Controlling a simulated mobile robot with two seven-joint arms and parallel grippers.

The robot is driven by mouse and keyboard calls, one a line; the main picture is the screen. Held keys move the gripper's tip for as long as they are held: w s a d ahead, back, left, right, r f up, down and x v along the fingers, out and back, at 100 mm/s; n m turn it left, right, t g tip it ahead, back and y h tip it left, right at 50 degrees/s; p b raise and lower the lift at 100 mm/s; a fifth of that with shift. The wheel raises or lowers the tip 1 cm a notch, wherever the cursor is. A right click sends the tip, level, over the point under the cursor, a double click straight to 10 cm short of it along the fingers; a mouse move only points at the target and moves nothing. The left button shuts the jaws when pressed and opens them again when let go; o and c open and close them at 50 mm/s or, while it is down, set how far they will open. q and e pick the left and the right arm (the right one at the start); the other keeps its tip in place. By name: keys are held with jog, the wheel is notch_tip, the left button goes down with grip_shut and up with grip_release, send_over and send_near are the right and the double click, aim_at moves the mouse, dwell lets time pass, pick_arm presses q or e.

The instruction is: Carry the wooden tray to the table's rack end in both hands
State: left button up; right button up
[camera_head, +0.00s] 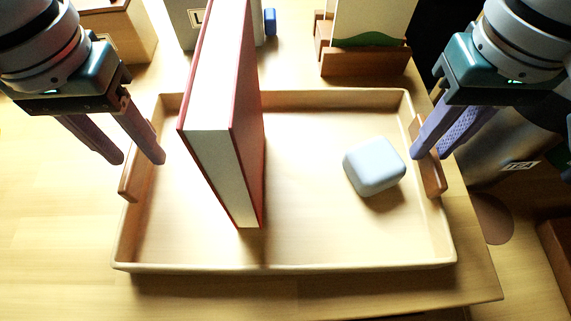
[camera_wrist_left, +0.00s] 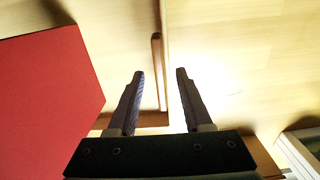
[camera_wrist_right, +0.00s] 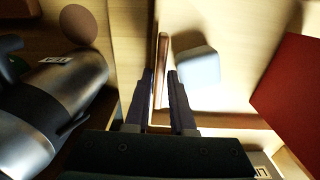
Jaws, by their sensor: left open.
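The wooden tray (camera_head: 300,265) rests on the table with a wooden handle on each short side. A tall red book (camera_head: 247,150) stands upright in it left of the middle, and a pale blue rounded block (camera_head: 374,166) sits at the right. My left gripper (camera_head: 140,160) is open, its fingers on either side of the left handle (camera_head: 129,181); the left wrist view shows that handle (camera_wrist_left: 156,60) between them. My right gripper (camera_head: 428,155) is shut on the right handle (camera_head: 434,178), which also shows between its fingers in the right wrist view (camera_wrist_right: 162,50).
Behind the tray stand a wooden box (camera_head: 125,30), a grey binder-like thing with a blue knob (camera_head: 270,22) and a wooden rack (camera_head: 365,61) holding a pale panel. A metal canister (camera_head: 505,150) is beyond the right table edge. Bare table lies left of the tray.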

pick_arm(q)
jog(key=shift+f, duration=0.1)
pick_arm(e)
jog(key=shift+f, duration=0.15)
pick_arm(q)
jog(key=shift+c, duration=0.2)
pick_arm(e)
jog(key=shift+c, duration=0.3)
pick_arm(q)
jog(key=c, duration=0.3)
pick_arm(e)
grip_shut()
pick_arm(q)
grip_shut()
